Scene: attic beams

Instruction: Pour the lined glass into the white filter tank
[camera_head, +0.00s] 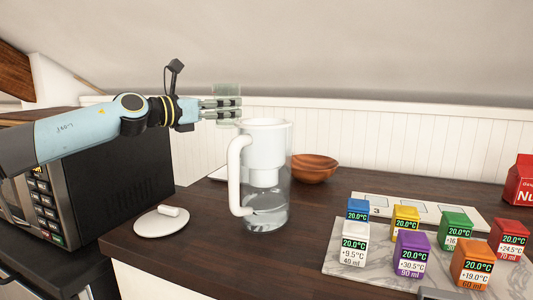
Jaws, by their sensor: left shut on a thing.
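The white filter tank (265,145) is the funnel-like top part of a clear pitcher (268,208) with a white handle, upright on the dark counter. Some clear liquid shows in the pitcher's bottom. My left gripper (236,108) is shut on the lined glass (227,91), a clear glass with faint markings. It holds the glass upright, above and slightly left of the tank's rim, apart from it. Whether liquid is in the glass is hard to tell. My right gripper is not in view.
A white lid (161,223) lies left of the pitcher, near a microwave (110,185). A brown bowl (315,170) stands behind it. Several coloured cartons with readouts stand on a marble board (345,262) at right. A red package (519,182) is at the right edge.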

